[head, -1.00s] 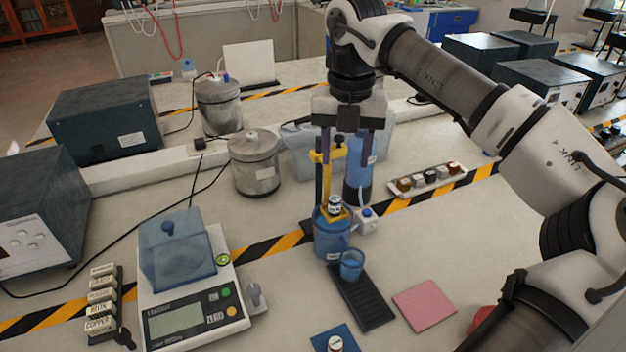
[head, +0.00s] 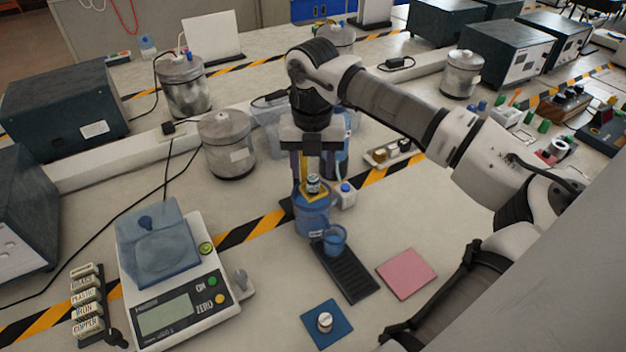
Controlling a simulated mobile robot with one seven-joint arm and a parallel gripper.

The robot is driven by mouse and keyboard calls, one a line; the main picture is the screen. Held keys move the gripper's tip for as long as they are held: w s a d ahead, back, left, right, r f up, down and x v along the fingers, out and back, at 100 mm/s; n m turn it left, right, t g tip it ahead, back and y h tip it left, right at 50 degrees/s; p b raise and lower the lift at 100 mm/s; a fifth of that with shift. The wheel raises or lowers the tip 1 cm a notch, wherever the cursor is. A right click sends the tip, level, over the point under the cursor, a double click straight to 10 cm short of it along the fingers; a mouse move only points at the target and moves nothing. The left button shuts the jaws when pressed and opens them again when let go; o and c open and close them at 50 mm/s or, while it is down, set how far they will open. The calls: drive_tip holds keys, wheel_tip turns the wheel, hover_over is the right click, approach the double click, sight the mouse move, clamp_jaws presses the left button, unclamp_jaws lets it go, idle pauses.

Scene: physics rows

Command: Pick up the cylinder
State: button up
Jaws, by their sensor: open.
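A small cylinder (head: 313,184) with a pale label and dark bands sits at the yellow frame on top of a blue translucent vessel (head: 312,222); whether it rests on or in the opening is unclear. My gripper (head: 313,172) points down just above it, jaws open, with dark fingers on either side. The fingertips are small and partly blend with the stand behind, so contact cannot be told.
A blue cup (head: 334,239) stands on a black tray (head: 352,283) close by. A pink pad (head: 406,273) lies to the right. A scale (head: 172,307) and labelled blocks (head: 87,298) are at left. Metal cans (head: 227,145) stand behind. Bench right of the pad is partly clear.

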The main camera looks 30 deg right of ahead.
sight(313, 178)
drive_tip(key=shift+d+f+p, duration=0.15)
drive_tip(key=shift+f+p, duration=0.3)
drive_tip(key=shift+f, duration=1.35)
clamp_jaws()
